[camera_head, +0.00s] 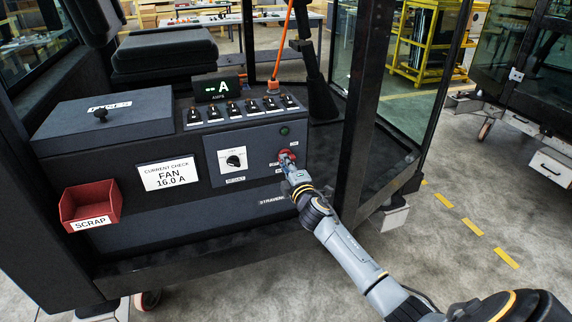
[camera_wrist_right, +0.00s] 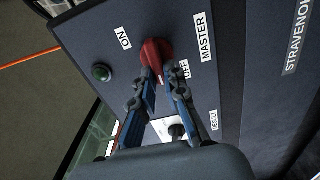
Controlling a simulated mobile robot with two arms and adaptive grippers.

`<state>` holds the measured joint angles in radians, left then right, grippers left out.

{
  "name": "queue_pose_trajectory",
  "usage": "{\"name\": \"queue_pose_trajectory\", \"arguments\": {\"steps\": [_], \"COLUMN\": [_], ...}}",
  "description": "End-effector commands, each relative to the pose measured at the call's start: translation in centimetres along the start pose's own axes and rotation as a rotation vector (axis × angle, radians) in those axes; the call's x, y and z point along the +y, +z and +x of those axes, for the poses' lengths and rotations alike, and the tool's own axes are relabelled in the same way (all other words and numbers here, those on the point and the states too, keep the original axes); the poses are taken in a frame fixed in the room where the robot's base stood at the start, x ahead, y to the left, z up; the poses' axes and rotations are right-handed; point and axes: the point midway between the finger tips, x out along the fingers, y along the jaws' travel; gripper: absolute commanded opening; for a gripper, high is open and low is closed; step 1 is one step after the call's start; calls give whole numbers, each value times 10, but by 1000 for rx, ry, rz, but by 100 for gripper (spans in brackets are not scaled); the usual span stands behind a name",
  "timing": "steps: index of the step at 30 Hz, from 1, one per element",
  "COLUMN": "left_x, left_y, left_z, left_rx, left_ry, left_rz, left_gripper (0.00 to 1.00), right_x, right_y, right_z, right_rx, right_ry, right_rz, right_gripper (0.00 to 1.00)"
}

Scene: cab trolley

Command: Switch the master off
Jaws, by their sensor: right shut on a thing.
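The red master switch knob (camera_head: 286,155) sits on the grey front panel of the cab console. It also shows in the right wrist view (camera_wrist_right: 152,52), between the ON label (camera_wrist_right: 124,38) and the OFF label (camera_wrist_right: 185,69), with the MASTER label (camera_wrist_right: 204,37) beside it. My right gripper (camera_head: 291,166) reaches the panel from the lower right. In the wrist view its two fingers (camera_wrist_right: 157,75) stand either side of the knob's lower part and are shut on it. The fingers hide part of the knob, so its exact setting is hard to tell. My left gripper is not in view.
A black dial (camera_head: 236,160) is left of the knob, and a green button (camera_head: 284,131) is above it. Several switches line the console top below a display (camera_head: 217,88). A red scrap bin (camera_head: 90,205) hangs at left. A dark cab post (camera_head: 357,110) stands right of the panel.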

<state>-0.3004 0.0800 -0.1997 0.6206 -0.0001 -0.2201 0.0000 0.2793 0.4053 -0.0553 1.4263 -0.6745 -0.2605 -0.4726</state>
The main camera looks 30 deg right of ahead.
Motion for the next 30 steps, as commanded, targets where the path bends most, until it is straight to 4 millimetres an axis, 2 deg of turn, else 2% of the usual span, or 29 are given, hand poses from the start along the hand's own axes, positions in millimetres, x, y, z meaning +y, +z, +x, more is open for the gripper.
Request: {"name": "queue_pose_trajectory", "arguments": {"steps": [19,20,22,23,30], "left_x": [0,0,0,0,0], "left_y": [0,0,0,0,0], "left_z": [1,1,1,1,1], "left_rx": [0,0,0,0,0], "left_ry": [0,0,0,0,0], "left_rz": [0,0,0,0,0], "left_gripper": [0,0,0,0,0], "right_x": [-2,-2,-2,-2,-1], "right_y": [0,0,0,0,0], "right_z": [0,0,0,0,0], "right_rx": [1,1,0,0,0], "right_ry": [-2,-2,-2,-2,-1], "right_rz": [-49,-49,-48,-48,-46], "right_gripper": [0,18,32,35,35]}}
